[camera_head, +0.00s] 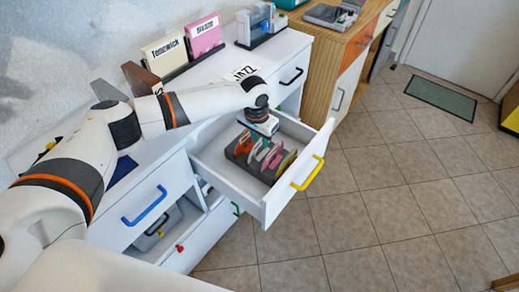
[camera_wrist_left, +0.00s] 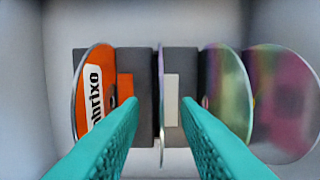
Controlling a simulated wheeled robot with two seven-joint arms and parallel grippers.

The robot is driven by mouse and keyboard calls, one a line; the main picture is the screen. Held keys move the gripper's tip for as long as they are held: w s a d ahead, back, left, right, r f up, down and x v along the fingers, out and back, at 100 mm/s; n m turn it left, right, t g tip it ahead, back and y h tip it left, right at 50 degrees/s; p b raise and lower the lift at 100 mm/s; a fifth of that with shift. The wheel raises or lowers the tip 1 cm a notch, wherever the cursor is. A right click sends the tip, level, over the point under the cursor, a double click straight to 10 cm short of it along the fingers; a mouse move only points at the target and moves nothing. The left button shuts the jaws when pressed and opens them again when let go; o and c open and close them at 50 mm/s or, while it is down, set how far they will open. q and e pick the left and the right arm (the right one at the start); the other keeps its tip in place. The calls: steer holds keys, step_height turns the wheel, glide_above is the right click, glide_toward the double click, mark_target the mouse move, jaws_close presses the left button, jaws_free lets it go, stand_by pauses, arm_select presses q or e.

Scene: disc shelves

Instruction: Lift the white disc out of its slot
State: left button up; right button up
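In the left wrist view a thin disc (camera_wrist_left: 161,100) stands upright, edge-on, in a slot of the dark grey rack (camera_wrist_left: 141,70), with a white patch beside it. It appears to be the white disc; its face is hidden. The two teal fingers of my left gripper (camera_wrist_left: 158,106) are open, one on each side of it, with gaps between. In the head view my left gripper (camera_head: 265,124) points down over the rack in the open drawer (camera_head: 215,161). It partly covers the discs there. My right gripper is not in view.
An orange disc (camera_wrist_left: 92,92) stands left of the fingers. A silvery green disc (camera_wrist_left: 228,90) and a pinkish disc (camera_wrist_left: 288,100) stand to the right. The drawer has a yellow handle (camera_head: 308,174). Box files (camera_head: 165,53) stand on the cabinet top. Floor beyond the drawer is clear.

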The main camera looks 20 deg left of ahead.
arm_select(q)
steer(key=shift+f, duration=0.2)
jaws_close()
